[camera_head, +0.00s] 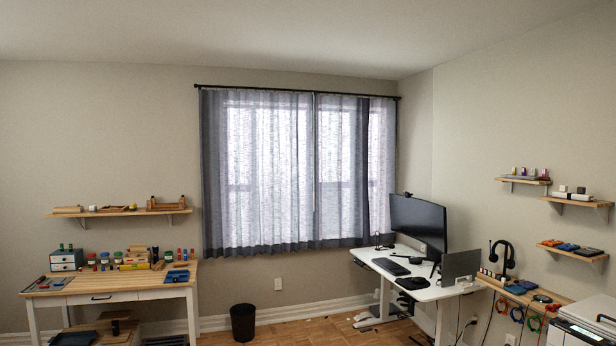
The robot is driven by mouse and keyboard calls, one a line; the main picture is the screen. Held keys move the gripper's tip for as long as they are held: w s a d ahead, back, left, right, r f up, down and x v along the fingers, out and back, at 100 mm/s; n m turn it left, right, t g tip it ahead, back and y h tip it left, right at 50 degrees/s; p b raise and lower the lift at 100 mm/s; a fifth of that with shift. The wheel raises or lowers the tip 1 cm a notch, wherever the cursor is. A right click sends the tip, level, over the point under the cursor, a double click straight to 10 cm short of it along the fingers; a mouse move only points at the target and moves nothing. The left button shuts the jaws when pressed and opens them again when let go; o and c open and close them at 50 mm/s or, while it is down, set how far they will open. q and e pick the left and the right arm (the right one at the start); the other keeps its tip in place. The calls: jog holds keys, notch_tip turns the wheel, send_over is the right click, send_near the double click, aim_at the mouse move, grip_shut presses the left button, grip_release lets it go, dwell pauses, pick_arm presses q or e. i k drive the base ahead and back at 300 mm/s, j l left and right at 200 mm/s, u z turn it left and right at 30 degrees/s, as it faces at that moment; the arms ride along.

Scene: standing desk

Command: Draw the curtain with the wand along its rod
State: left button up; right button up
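A sheer grey-blue curtain (258,170) hangs from a dark rod (296,90) across the window in the back wall. The curtain spans nearly the whole rod and covers the window, with light coming through it. Its hem ends above the floor, near the desk's height. A thin vertical line runs down the curtain right of its middle; I cannot tell whether it is the wand or an edge of the cloth. Neither of my grippers is in view.
A white standing desk (405,282) with a monitor (418,222) stands below the curtain's right end. A wooden workbench (110,290) is at left under a shelf (120,212). A black bin (243,322) stands on the floor between them. A printer (582,322) is at lower right.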

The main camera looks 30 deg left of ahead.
aim_at(306, 140)
jog(key=i+u, duration=0.1)
jog(key=i, duration=0.5)
jog(key=i+l, duration=0.1)
jog(key=i, duration=0.55)
jog(key=i+u, duration=0.15)
jog(key=i, duration=0.45)
jog(key=i+l+u, duration=0.1)
jog(key=i, duration=0.55)
jog(key=i+j+u, duration=0.2)
jog(key=i+u, duration=0.15)
jog(key=i, duration=0.25)
jog(key=i+u, duration=0.35)
jog(key=i, duration=0.3)
jog(key=i+u, duration=0.35)
jog(key=i, duration=0.25)
jog(key=i+l+u, duration=0.35)
jog(key=i, duration=0.25)
jog(key=i+z, duration=0.3)
jog(key=i, duration=0.2)
jog(key=i+j+z, duration=0.1)
jog(key=i+z, duration=0.2)
jog(key=i, duration=0.2)
jog(key=i+j+z, duration=0.25)
jog(key=i, duration=0.2)
